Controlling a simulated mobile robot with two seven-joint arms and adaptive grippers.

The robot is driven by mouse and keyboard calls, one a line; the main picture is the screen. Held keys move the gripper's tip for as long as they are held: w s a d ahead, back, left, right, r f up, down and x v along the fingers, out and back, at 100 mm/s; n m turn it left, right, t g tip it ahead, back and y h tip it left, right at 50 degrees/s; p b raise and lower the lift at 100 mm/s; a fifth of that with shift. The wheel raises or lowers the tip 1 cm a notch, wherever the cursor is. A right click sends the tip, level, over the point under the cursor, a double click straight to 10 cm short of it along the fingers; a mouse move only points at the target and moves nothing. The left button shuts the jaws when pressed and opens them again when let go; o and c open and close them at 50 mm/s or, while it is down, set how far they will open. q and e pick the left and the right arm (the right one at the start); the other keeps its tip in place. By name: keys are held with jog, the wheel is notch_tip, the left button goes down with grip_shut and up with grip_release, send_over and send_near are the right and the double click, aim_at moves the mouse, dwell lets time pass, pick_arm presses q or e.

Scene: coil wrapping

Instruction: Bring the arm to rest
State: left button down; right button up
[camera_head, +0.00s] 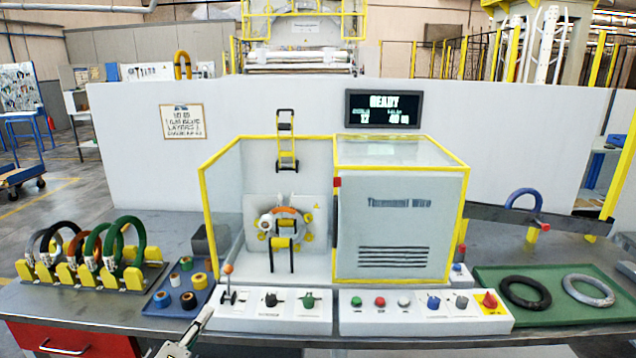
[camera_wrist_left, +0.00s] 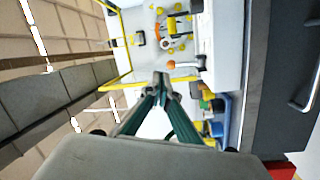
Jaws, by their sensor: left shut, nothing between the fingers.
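My left gripper (camera_head: 206,314) is at the bottom of the head view, in front of the control panel's left end. Its fingers are together and empty; they also show in the left wrist view (camera_wrist_left: 160,82). It is close to the lever with the orange knob (camera_head: 228,270), apart from it as far as I can see. The wrapping machine (camera_head: 400,215) stands behind, with a yellow frame and a wrapping head (camera_head: 284,225) inside. My right gripper is not in view.
A rack of several coils (camera_head: 133,280) and a blue tray (camera_head: 160,302) with tape rolls are at the left. A green tray (camera_head: 550,311) with two rings is at the right. The control panel (camera_head: 425,325) has several buttons. The display (camera_head: 382,108) reads READY.

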pick_arm(q)
jog(key=s+d+f+m+g, duration=0.3)
jog(key=s+f+m, duration=0.4)
jog(key=s+f, duration=0.5)
jog(key=s+d+f+m+g+y, duration=0.1)
jog(key=s+d+f+m+g, duration=0.3)
jog(key=s, duration=1.4)
notch_tip(320, 180, down, 8)
jog(key=m+g, duration=0.1)
jog(key=m, duration=0.3)
jog(key=shift+s+f+m+y, duration=0.15)
jog(key=shift+f+m+y, duration=0.05)
jog(key=shift+m+y, duration=0.1)
